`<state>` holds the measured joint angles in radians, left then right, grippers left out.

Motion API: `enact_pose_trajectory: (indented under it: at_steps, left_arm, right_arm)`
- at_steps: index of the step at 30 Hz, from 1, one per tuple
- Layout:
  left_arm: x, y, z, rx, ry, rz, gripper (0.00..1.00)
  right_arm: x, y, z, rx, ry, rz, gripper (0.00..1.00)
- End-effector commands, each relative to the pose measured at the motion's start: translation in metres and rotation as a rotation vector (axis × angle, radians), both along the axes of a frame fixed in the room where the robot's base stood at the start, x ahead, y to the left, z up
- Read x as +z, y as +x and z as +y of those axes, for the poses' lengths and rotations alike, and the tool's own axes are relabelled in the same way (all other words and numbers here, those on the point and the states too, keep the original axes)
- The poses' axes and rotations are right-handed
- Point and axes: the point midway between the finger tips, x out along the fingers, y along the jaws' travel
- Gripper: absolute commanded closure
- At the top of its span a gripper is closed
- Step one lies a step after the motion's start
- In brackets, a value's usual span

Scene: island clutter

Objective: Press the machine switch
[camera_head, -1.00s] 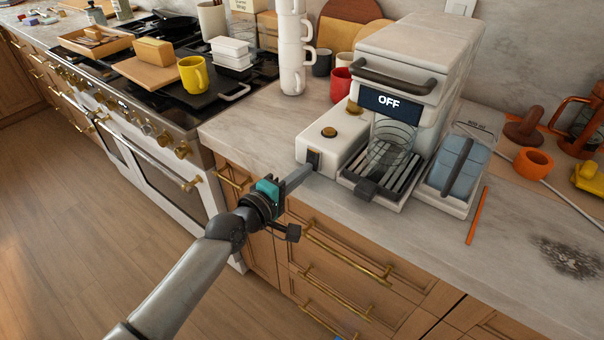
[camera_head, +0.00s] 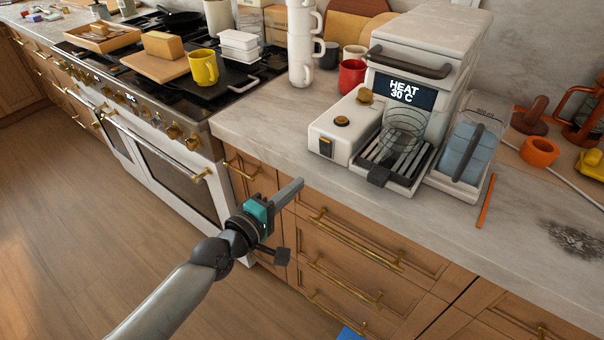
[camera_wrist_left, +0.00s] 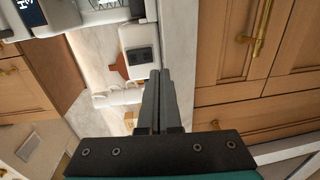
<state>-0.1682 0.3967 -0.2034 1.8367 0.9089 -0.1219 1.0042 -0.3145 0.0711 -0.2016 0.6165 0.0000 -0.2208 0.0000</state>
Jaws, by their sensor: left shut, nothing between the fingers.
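The coffee machine (camera_head: 432,55) stands on the counter, and its display (camera_head: 405,92) reads "HEAT 30 C". The machine switch (camera_head: 326,147) is a dark rocker with a small orange light on the front face of the white side unit (camera_head: 341,128). The switch also shows in the left wrist view (camera_wrist_left: 139,56). My left gripper (camera_head: 300,184) is shut and empty, in front of the counter edge, below and left of the switch and apart from it. In the left wrist view its fingers (camera_wrist_left: 160,88) lie together. My right gripper is not in view.
A glass vessel (camera_head: 402,135) sits over the machine's drip grate. A clear container with blue contents (camera_head: 468,152) stands to the right, beside an orange stick (camera_head: 486,201). The yellow mug (camera_head: 203,67) is on the stove. The counter front (camera_head: 262,138) left of the machine is bare.

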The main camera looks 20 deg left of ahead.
Motion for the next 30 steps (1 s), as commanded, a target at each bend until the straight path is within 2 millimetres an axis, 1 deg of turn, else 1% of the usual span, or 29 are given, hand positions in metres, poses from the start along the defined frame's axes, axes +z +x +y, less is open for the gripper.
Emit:
enact_pose_trajectory:
  at_steps: [1, 3, 5, 9, 12, 21, 30]
  left_arm:
    - [-0.002, -0.010, 0.004, -0.001, 0.003, 0.003, 1.00]
    - [-0.005, -0.020, 0.008, 0.000, 0.002, 0.003, 1.00]
    - [-0.005, -0.028, 0.010, -0.001, 0.002, 0.003, 1.00]
    - [-0.007, -0.042, 0.016, 0.000, 0.002, 0.002, 1.00]
    - [-0.007, -0.047, 0.018, 0.001, 0.000, 0.001, 1.00]
    - [-0.007, -0.050, 0.019, 0.001, -0.001, 0.000, 1.00]
    - [-0.007, -0.050, 0.019, 0.001, 0.000, 0.000, 1.00]
  right_arm:
    - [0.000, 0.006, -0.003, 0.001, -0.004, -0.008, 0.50]
    - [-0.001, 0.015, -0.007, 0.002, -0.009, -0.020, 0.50]
    - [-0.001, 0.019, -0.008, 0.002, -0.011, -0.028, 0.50]
    - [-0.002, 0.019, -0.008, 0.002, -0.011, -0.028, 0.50]
    - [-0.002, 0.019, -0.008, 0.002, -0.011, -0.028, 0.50]
    - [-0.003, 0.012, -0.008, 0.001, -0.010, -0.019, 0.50]
    - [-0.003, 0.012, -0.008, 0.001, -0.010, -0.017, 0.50]
